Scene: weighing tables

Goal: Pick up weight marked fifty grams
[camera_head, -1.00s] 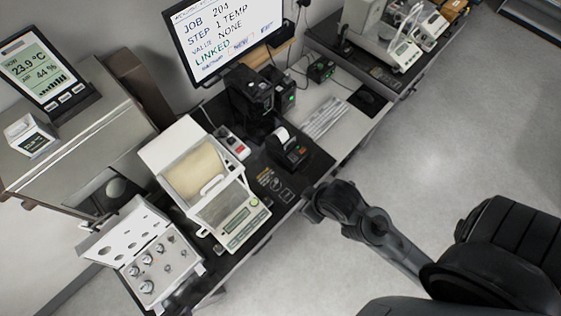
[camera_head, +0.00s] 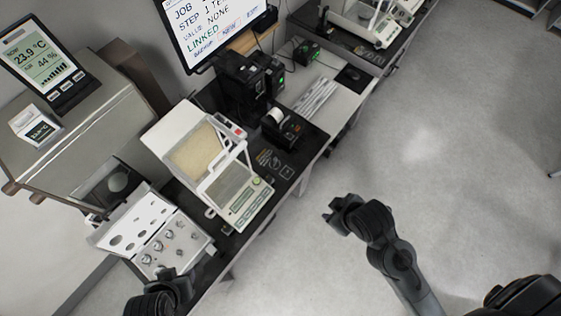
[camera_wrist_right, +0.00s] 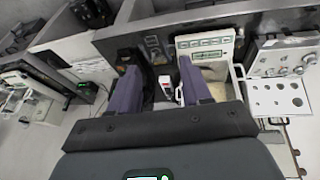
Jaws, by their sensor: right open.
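The open weight case (camera_head: 207,243) stands at the lower left of the head view, with several silver knobbed weights (camera_head: 158,246) in its base. Its white lid (camera_head: 113,238) with round holes is raised on the left. The markings are too small to read, so I cannot tell which weight is fifty grams. My left gripper (camera_head: 172,277) is at the case's near edge; its fingers are unclear. My right gripper (camera_head: 332,208) is open and empty over the floor side, well right of the case. The right wrist view shows its parted fingers (camera_wrist_right: 160,82) and the case (camera_wrist_right: 262,68) at the right.
A white balance (camera_head: 240,200) with a glass draft shield stands right of the case. A small printer (camera_head: 283,126) and black boxes (camera_head: 240,90) are behind it. A monitor (camera_head: 215,28) hangs at the back. The floor (camera_head: 440,150) at right is clear.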

